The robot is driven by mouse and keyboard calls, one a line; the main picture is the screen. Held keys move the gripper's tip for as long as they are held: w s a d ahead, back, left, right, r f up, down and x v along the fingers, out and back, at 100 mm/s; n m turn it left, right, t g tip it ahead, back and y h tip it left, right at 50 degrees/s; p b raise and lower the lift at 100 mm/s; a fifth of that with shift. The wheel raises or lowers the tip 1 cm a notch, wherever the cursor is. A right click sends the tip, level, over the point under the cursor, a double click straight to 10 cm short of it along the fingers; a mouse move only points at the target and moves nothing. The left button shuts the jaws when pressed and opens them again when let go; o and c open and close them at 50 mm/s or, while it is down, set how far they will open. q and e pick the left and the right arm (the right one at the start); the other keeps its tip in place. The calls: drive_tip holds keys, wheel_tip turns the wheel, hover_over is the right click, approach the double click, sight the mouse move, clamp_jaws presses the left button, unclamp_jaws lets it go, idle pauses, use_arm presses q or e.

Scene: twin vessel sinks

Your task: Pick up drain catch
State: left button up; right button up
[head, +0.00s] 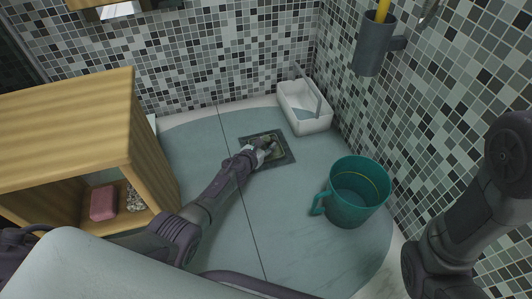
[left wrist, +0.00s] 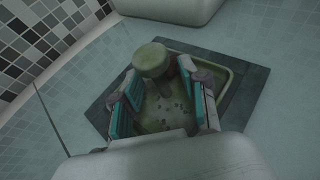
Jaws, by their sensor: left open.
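The drain catch (left wrist: 152,60) shows in the left wrist view as a dull green piece with a round, knob-like top. It sits in a square floor drain with a dark frame (left wrist: 245,95) and a pale green recess with small holes. In the head view the drain frame (head: 285,157) lies on the floor below the white basin. My left gripper (left wrist: 160,84) is open over the drain, its teal-padded fingers on either side of the recess near the knob. It also shows in the head view (head: 265,147), partly covering the catch. Contact cannot be told. My right gripper is out of view.
A teal mug-shaped bucket (head: 345,207) stands right of the drain. A white basin (head: 303,120) stands behind it by the tiled wall. A wooden cabinet (head: 70,120) with a pink item (head: 104,202) is at left. Bare floor surrounds the drain.

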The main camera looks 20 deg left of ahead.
use_arm(q)
drive_tip(key=shift+w, duration=0.35)
drive_tip(key=shift+c, duration=0.4)
drive_tip(key=shift+f, duration=0.1)
clamp_jaws()
